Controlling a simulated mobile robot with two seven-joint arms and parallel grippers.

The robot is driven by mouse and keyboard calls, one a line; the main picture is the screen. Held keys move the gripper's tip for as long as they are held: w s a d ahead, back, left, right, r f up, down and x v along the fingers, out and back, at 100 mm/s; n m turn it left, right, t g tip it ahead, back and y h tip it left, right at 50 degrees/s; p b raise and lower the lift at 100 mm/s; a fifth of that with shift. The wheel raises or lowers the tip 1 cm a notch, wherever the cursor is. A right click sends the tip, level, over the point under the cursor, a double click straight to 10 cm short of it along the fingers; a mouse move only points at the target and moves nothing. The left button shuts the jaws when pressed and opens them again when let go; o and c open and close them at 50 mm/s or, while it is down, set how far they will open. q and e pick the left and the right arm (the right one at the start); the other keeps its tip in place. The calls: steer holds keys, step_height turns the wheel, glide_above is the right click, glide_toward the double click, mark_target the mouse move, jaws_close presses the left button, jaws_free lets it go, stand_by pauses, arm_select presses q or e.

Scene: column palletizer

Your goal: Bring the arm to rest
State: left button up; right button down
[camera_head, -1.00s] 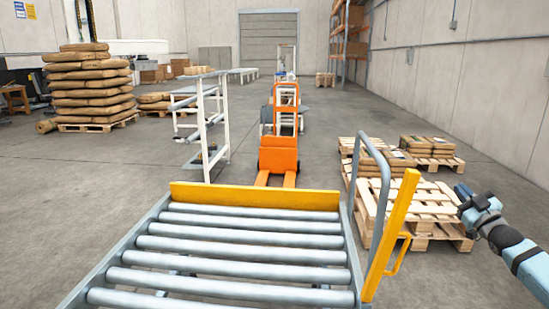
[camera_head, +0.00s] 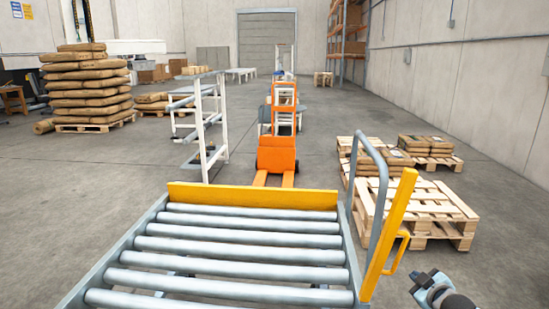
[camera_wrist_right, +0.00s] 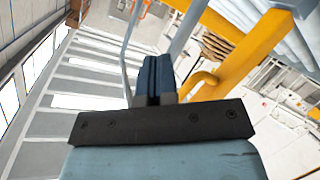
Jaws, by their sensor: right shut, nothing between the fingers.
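My right gripper (camera_head: 424,279) is low at the right of the head view, close to the bottom edge, with only a short piece of my blue-grey arm behind it. It is to the right of the roller conveyor's yellow post (camera_head: 391,238) and apart from it. In the right wrist view its dark fingers (camera_wrist_right: 154,78) are together with nothing between them. The yellow post also shows in the right wrist view (camera_wrist_right: 245,58), beyond the fingers. My left gripper does not show in the head view.
The roller conveyor (camera_head: 232,258) fills the front, with a yellow end stop (camera_head: 253,196). An orange stacker (camera_head: 277,153) stands beyond it. Empty wooden pallets (camera_head: 425,208) lie at the right, with loaded sacks (camera_head: 427,145) behind. A tall sack stack (camera_head: 87,85) stands at the left.

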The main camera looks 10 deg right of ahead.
steer(key=s+a+f+y, duration=0.2)
steer(key=s+a, duration=0.4)
steer(key=a, duration=0.4)
steer(key=s+a+f+m+g+y, duration=0.1)
steer(key=s+a+f+y, duration=0.1)
steer(key=s+a, duration=0.55)
steer(key=s+a+f+y, duration=0.2)
steer(key=s+a, duration=0.3)
steer(key=a, duration=0.6)
steer(key=s+a+r+m, duration=0.2)
steer(key=s+a+r, duration=0.3)
steer(key=s+a, duration=0.2)
arm_select(q)
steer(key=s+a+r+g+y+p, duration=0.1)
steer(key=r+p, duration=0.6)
steer(key=p, duration=0.8)
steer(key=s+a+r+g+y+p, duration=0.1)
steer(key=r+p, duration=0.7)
steer(key=p, duration=0.8)
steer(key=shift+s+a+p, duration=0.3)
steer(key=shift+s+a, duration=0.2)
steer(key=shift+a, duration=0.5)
arm_select(e)
steer(key=s+d+r+g+h, duration=0.1)
steer(key=s+d+r+g, duration=0.1)
steer(key=r, duration=1.3)
steer(key=shift+s+d+r, duration=0.15)
steer(key=shift+s+d, duration=0.5)
